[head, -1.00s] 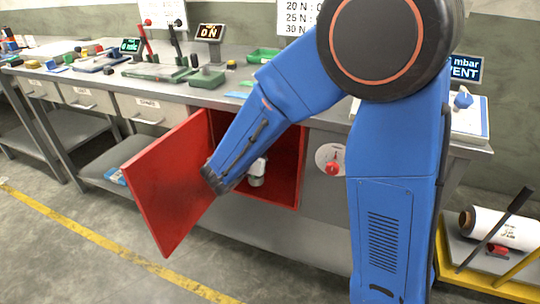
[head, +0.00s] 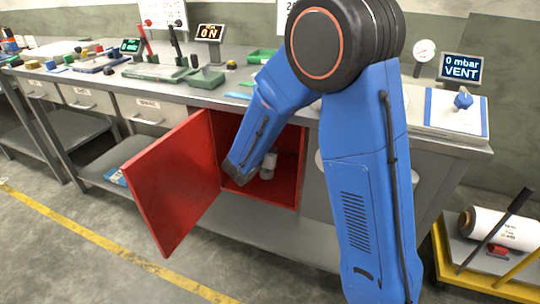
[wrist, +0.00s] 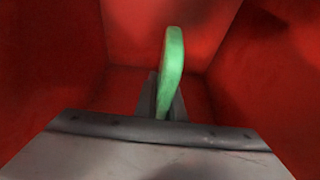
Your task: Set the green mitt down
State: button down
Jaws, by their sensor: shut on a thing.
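The green mitt (wrist: 173,60) stands up between the two fingers of my gripper (wrist: 162,103) in the wrist view, seen nearly edge-on. My gripper is shut on its lower part. Red walls surround the mitt and the fingers, so both are inside the red cabinet (head: 284,188). I cannot tell whether the mitt touches the cabinet floor or a wall. In the head view my arm reaches into the cabinet opening, and the mitt is hidden there.
The cabinet's red door (head: 172,185) stands open to the left of my arm. The grey workbench (head: 190,92) above carries several tools and displays. A yellow-framed cart (head: 450,262) with a white roll (head: 510,228) stands at the right.

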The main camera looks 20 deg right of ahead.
jog(key=shift+w+d+f, duration=0.1)
jog(key=shift+w+f, duration=0.05)
jog(key=shift+f, duration=0.9)
jog(key=shift+f, duration=0.15)
jog(key=c, duration=1.8)
grip_release()
jog(key=shift+c, duration=0.2)
jog(key=shift+r, duration=0.2)
jog(key=v, duration=1.2)
jog(key=shift+f, duration=0.2)
